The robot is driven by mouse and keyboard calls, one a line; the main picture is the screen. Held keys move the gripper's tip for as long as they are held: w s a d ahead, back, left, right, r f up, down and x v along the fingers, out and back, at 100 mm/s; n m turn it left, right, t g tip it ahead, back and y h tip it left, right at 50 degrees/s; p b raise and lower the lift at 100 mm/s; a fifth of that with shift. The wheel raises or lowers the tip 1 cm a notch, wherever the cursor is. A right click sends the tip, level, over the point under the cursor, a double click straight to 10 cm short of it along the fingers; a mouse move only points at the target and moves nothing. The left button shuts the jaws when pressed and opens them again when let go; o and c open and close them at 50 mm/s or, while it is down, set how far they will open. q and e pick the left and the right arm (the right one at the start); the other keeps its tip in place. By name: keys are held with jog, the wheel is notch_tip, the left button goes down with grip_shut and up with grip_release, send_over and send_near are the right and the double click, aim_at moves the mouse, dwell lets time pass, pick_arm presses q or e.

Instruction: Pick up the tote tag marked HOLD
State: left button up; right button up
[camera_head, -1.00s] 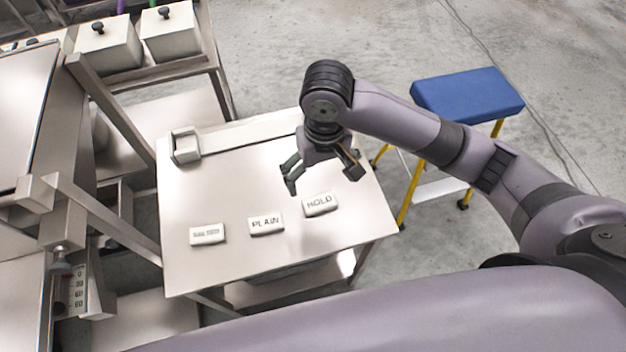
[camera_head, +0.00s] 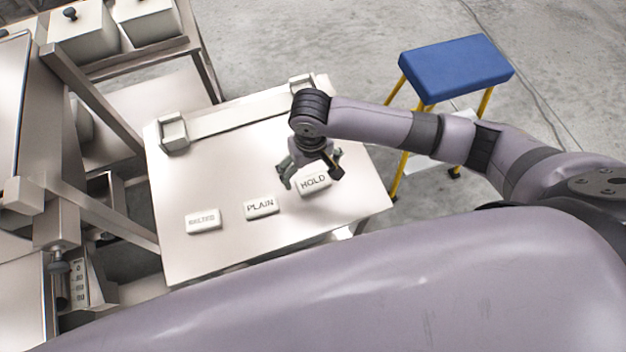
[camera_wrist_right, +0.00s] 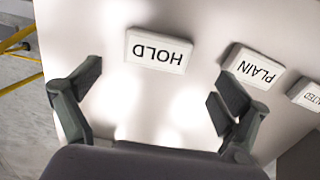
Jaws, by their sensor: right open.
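The HOLD tag (camera_head: 314,183) is a white block with black letters, lying on the pale table (camera_head: 215,245) at the right of a row of tags. My right gripper (camera_head: 311,180) is open and close above it, partly overlapping it in the head view. In the right wrist view the HOLD tag (camera_wrist_right: 158,50) lies beyond the open fingertips (camera_wrist_right: 158,88), roughly centred between them and not gripped. The PLAIN tag (camera_head: 262,207) lies to its left. A third tag (camera_head: 203,220) with small lettering, ending in "TED" in the wrist view, lies farther left. My left gripper is not in view.
A raised rail with end blocks (camera_head: 174,132) runs along the table's back edge. A blue step stool (camera_head: 456,68) with yellow legs stands at the right. Lidded white bins (camera_head: 85,38) and a metal frame with a scale are at the left. The table's front is clear.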

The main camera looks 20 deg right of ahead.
aim_at(313, 181)
jog(key=shift+s+d+f, duration=0.1)
jog(key=shift+f, duration=0.35)
notch_tip(313, 181, down, 4)
jog(key=shift+d+r+p, duration=0.15)
jog(key=shift+r+p, duration=0.05)
jog(key=shift+p, duration=0.3)
jog(key=shift+f, duration=0.3)
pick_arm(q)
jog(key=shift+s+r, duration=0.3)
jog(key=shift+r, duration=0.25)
pick_arm(e)
jog(key=c, duration=1.1)
